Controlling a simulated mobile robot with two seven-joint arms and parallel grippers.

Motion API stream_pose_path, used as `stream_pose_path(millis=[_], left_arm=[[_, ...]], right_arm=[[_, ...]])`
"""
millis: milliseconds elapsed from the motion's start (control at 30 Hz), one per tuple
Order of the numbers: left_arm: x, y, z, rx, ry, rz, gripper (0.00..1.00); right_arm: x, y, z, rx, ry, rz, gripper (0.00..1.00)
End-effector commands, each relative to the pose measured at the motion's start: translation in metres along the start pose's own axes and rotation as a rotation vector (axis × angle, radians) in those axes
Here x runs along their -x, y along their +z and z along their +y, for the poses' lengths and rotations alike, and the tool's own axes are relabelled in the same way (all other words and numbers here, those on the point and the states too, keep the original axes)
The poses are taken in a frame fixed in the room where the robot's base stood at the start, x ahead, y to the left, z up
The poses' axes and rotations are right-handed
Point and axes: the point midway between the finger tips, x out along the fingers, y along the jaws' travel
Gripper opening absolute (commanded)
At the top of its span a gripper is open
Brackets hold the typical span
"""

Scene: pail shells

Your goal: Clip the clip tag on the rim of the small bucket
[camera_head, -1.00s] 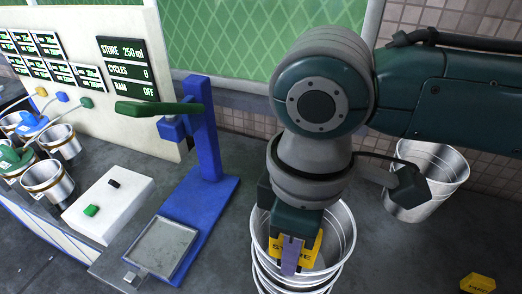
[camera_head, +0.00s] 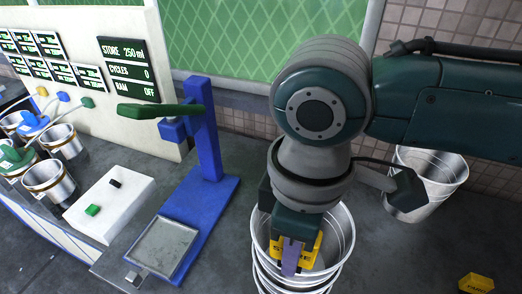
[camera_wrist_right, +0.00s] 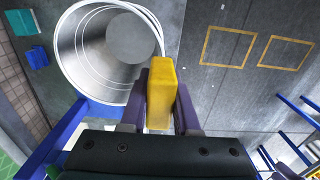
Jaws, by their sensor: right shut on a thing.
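My right gripper (camera_head: 291,258) points down and is shut on the yellow clip tag (camera_head: 310,252), which has dark lettering partly covered by a purple finger. In the head view the tag overlaps the open mouth of the ribbed metal buckets (camera_head: 343,232), which look nested. In the right wrist view the tag (camera_wrist_right: 160,88) stands between the purple fingers (camera_wrist_right: 160,112), beside the rim of a metal bucket (camera_wrist_right: 82,55). I cannot tell whether it touches the rim. Another metal bucket (camera_head: 436,165) stands apart at the right. My left gripper is not in view.
A blue stand (camera_head: 208,150) with a grey plate (camera_head: 163,246) is left of the buckets. A white box (camera_head: 108,205) with green and black buttons is further left. Several small pails stand at the far left. Another yellow tag (camera_head: 477,283) lies at the bottom right.

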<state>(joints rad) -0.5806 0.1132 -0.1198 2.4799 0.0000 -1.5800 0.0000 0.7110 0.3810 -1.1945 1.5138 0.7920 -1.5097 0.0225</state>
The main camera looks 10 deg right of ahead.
Motion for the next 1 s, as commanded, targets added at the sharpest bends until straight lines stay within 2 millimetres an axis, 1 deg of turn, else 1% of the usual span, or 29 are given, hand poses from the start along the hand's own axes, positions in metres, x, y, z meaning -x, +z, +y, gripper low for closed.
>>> stream_pose_path(millis=[300, 600, 1000], left_arm=[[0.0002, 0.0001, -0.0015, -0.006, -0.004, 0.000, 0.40], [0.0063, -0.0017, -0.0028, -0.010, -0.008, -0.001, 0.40], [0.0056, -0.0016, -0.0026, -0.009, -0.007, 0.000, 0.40]], right_arm=[[0.0004, -0.0004, -0.0001, 0.000, 0.000, 0.001, 0.00], [0.0012, -0.0009, -0.0003, 0.000, 0.000, 0.002, 0.00], [0.0002, -0.0007, -0.0001, 0.000, 0.000, 0.001, 0.00]])
